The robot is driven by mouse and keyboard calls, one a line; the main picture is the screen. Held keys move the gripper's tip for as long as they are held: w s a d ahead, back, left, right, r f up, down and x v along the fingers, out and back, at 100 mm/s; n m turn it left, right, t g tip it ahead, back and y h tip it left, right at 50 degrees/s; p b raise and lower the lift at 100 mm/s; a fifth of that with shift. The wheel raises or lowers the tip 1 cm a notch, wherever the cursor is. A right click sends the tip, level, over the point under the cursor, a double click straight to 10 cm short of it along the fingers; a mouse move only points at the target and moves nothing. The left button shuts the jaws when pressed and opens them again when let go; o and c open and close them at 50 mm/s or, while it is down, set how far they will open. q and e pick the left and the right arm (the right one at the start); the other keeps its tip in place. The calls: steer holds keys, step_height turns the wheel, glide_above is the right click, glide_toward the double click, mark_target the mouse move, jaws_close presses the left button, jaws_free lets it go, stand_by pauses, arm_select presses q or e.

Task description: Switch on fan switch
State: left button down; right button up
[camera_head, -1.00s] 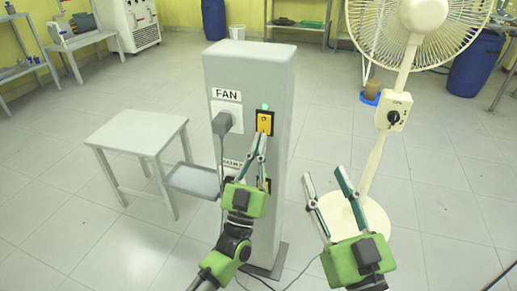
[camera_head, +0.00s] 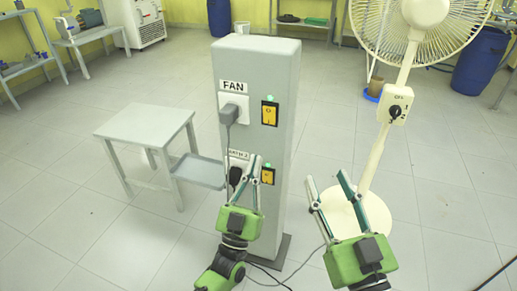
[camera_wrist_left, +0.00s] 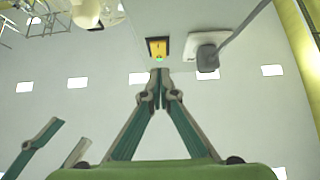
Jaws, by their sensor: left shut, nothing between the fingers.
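The fan switch (camera_head: 269,113) is a yellow rocker in a black frame, high on the grey pillar (camera_head: 258,60), right of the FAN label (camera_head: 233,86). A green light (camera_head: 269,97) glows above it. Its rocker position is too small to tell. In the left wrist view, the switch (camera_wrist_left: 158,47) is beyond the fingertips, with the light at its lower edge. My left gripper (camera_head: 255,158) is shut and empty, below the fan switch and in front of the lower switch (camera_head: 267,176). My right gripper (camera_head: 325,178) is open and empty, right of the pillar.
A plug (camera_head: 230,112) with a grey cord sits left of the fan switch. A cream standing fan (camera_head: 397,100) is at right. A small grey table (camera_head: 145,130) and a tray (camera_head: 199,171) stand left of the pillar. Cables lie on the floor near its base.

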arm_select(q)
steer(key=shift+f+v, duration=0.2)
steer(key=shift+v, duration=2.15)
steer(key=shift+w+d, duration=0.1)
steer(key=shift+w, duration=0.1)
